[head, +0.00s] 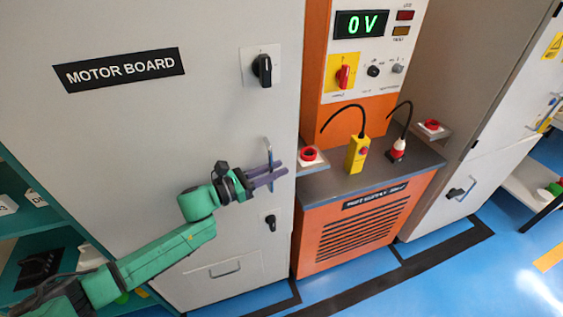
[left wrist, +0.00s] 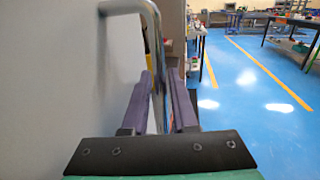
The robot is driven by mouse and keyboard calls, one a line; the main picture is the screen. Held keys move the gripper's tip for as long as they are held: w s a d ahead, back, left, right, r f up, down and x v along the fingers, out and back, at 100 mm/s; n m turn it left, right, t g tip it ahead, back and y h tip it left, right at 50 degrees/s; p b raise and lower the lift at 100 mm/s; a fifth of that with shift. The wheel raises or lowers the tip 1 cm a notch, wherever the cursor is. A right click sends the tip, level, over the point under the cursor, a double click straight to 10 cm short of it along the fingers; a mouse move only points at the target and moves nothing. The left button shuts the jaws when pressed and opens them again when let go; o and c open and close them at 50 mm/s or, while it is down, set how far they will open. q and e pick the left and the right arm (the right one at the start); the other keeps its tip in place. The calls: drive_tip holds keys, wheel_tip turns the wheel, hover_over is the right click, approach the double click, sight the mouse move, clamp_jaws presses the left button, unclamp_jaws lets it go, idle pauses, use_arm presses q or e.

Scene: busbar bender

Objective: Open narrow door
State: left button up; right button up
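A tall grey cabinet front (head: 130,130) labelled MOTOR BOARD fills the left of the head view, and its panel looks flush. A vertical metal bar handle (head: 268,150) stands near its right edge. My left gripper (head: 281,172) is at the lower part of this handle, fingers pointing right. In the left wrist view the handle (left wrist: 153,30) bends down from the top and runs between the two purple fingers (left wrist: 161,74). The fingers are apart, with space around the bar; firm contact does not show. My right gripper is in neither view.
A black rotary switch (head: 262,70) sits above the handle and a small black latch (head: 270,222) below it. An orange bench unit (head: 365,232) with a red button (head: 308,154) stands close at the right. Blue floor (head: 500,260) is open in front.

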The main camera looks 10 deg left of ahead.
use_arm(q)
drive_tip(key=shift+x, duration=1.05)
clamp_jaws()
idle(0.5)
